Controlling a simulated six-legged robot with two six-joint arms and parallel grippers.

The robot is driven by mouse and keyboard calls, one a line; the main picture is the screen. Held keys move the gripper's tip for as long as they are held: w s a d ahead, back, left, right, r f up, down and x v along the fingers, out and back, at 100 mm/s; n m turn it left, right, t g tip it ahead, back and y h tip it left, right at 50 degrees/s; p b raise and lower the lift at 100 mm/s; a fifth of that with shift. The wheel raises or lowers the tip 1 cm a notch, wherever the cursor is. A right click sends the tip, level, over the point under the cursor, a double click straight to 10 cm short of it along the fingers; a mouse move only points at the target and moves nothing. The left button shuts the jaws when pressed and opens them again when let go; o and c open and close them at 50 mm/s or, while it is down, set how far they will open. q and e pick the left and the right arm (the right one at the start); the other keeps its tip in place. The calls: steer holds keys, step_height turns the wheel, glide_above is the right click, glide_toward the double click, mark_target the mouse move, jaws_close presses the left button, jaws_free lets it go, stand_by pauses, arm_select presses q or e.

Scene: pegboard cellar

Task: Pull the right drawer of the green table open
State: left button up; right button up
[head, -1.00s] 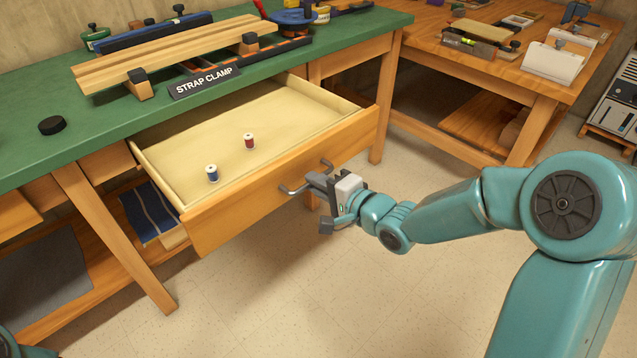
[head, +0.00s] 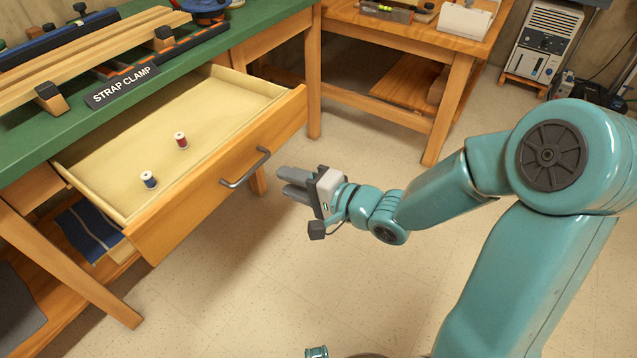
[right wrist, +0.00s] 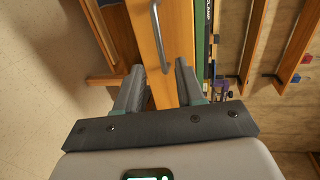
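The green table (head: 262,33) stands at the left in the head view. Its wooden drawer (head: 190,205) is pulled well out, with the pale interior showing. My right gripper (head: 281,181) is open and empty, a short way out from the handle. In the right wrist view its fingers (right wrist: 160,68) are apart, with the drawer front beyond. My left gripper is out of view.
A strap clamp sign (head: 122,87) and wooden boards (head: 95,53) lie on the tabletop. A wooden workbench (head: 425,35) stands behind, with a grey cabinet (head: 543,45) at the back right. The floor (head: 300,270) before the drawer is clear.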

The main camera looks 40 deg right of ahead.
steer(key=b+v, duration=0.6)
steer(key=v, duration=0.1)
stand_by(0.5)
